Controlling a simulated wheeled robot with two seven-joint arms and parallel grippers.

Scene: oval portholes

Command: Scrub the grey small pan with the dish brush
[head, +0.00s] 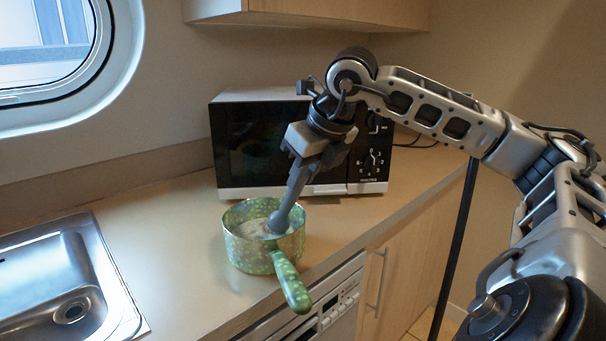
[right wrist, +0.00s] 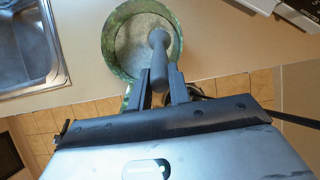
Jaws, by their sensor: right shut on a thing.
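A small pan (head: 242,254) with a mottled green outside stands on the counter in front of the microwave; it looks green rather than grey. Its green handle (head: 291,284) points toward the counter's front edge. The inside is pale and speckled. My right gripper (head: 310,153) is above the pan, shut on the grey-blue dish brush (head: 291,203). The brush slants down into the pan, its lower end low inside; I cannot tell if it touches the bottom. The right wrist view shows the brush (right wrist: 157,46) inside the pan's rim (right wrist: 110,42). My left gripper is not in view.
A microwave (head: 268,145) stands close behind the pan. A steel sink (head: 70,290) lies to the left. The counter (head: 180,245) is bare between sink and pan. A dishwasher (head: 335,305) and cabinet doors are below the front edge.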

